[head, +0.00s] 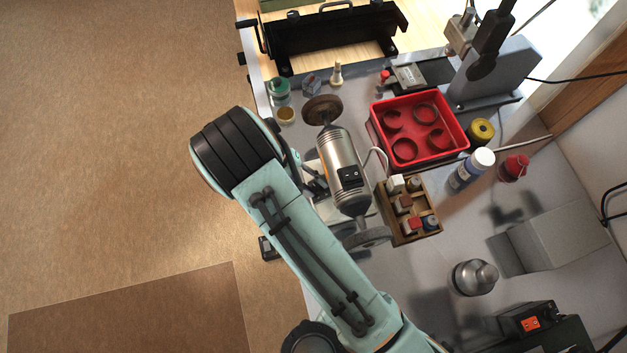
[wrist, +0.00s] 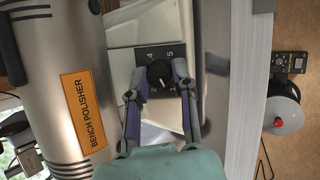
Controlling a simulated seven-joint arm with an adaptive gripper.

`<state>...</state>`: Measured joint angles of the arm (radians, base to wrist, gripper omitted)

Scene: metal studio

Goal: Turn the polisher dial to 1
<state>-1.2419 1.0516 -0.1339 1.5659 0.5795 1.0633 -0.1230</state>
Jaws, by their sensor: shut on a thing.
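The bench polisher (head: 338,158) is a silver cylinder with a wheel at each end, on the grey bench. In the wrist view its body (wrist: 62,45) fills the left side, with an orange BENCH POLISHER label (wrist: 83,110). The black dial (wrist: 159,72) sits on a dark plate on the pale base. A small light mark shows on the knob's lower part. My gripper (wrist: 160,82) is shut on the dial, one finger on each side. In the head view my arm mostly hides the gripper and dial.
A wooden block rack (head: 408,231) and a red tray of rings (head: 460,143) stand right of the polisher. Bottles (head: 472,170), a metal flask (head: 474,277) and a grey block (head: 558,237) are farther right. Small jars (head: 279,90) stand near the bench's left edge.

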